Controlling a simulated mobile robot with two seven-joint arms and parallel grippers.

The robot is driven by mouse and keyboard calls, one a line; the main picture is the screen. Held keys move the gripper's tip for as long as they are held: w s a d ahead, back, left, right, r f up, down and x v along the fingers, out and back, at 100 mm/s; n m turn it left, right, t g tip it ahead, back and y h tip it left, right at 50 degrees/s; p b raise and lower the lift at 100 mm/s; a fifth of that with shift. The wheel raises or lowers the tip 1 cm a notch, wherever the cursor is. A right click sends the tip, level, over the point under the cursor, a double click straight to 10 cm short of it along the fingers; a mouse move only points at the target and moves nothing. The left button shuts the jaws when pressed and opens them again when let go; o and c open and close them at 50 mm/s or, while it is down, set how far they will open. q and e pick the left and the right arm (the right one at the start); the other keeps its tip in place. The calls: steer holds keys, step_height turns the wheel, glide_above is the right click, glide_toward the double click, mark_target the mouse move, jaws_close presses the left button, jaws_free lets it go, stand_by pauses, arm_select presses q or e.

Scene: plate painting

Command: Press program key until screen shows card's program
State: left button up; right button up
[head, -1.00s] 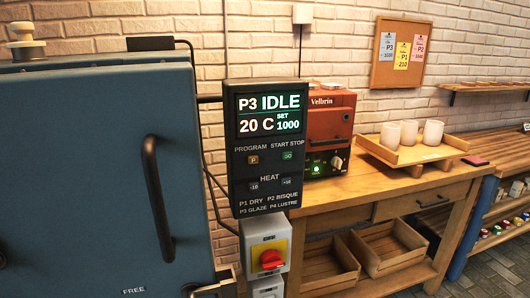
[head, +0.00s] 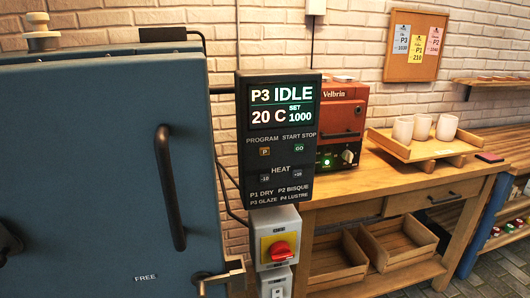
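The black control panel (head: 279,185) of the kiln hangs at the middle of the head view. Its screen (head: 281,105) reads P3 IDLE, 20 C, SET 1000. The orange program key (head: 265,152), marked P, sits under the word PROGRAM. The green GO key (head: 299,147) is to its right. Printed below are P1 DRY, P2 BISQUE, P3 GLAZE and P4 LUSTRE. Three cards are pinned on the cork board: a pale blue P3 card (head: 401,42), a yellow P1 card (head: 415,57) and a pink P2 card (head: 434,40). Neither gripper can be made out.
The blue kiln (head: 90,170) with a dark handle (head: 170,188) fills the left, marked FREE. A red rotary switch (head: 281,249) is below the panel. Behind stand a red Velbrin oven (head: 340,108) and a wooden tray (head: 395,148) with three white cups. A dark shape at the left edge is unclear.

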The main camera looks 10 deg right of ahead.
jaws_close()
stand_by(0.5)
stand_by(0.9)
